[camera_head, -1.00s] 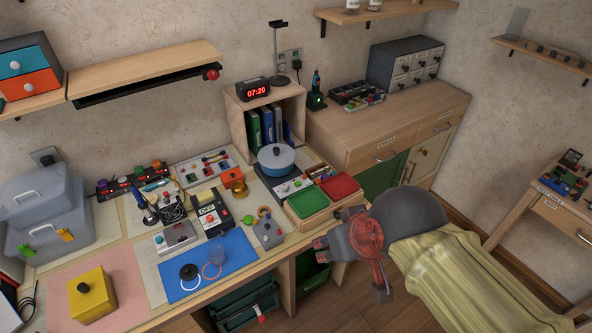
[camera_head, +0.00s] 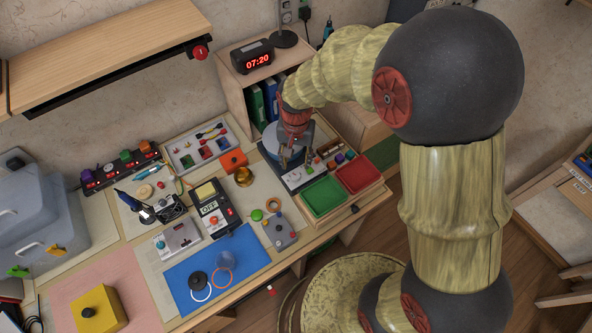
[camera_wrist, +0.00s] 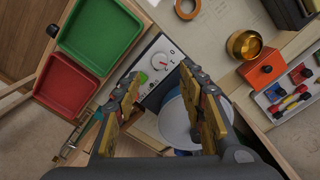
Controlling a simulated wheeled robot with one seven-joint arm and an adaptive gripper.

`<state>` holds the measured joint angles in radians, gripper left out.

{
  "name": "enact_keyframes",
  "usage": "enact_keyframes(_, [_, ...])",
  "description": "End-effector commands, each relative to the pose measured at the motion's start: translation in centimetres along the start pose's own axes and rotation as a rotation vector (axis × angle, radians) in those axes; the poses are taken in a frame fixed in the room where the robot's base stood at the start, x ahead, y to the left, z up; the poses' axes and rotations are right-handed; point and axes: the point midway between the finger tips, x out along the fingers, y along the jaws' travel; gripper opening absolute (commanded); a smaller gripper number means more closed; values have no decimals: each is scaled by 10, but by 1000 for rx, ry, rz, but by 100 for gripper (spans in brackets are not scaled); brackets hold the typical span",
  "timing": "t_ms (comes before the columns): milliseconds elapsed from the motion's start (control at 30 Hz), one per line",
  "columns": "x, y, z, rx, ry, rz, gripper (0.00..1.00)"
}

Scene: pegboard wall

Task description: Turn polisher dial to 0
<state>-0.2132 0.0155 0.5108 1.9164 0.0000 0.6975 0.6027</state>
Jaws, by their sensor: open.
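The polisher is a dark-framed unit with a pale blue bowl (camera_wrist: 174,122) and a white front panel (camera_wrist: 172,50). On the panel, a white dial with a red mark (camera_wrist: 160,61) shows in the wrist view, with dark markings around it that are too small to read surely. A green button (camera_wrist: 143,77) is beside it. My gripper (camera_wrist: 160,75) is open and empty above the polisher, its fingers spread to either side of the panel and bowl. No contact with the dial shows. In the head view, my gripper (camera_head: 293,155) hides part of the bowl (camera_head: 276,140).
A green tray (camera_head: 323,197) and a red tray (camera_head: 359,174) stand in front of the polisher. A brass cup (camera_head: 243,177) and an orange block (camera_head: 233,160) are to its left. A shelf with binders and a clock (camera_head: 252,57) stands behind.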

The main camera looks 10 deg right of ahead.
Motion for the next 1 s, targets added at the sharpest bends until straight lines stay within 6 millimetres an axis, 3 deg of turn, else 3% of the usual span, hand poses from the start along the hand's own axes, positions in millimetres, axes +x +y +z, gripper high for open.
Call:
enact_keyframes(500, [70,0,1,0,-2,1,40])
enact_keyframes(900, [77,0,0,0,-1,1,40])
enact_keyframes(1000, [77,0,0,0,-1,1,35])
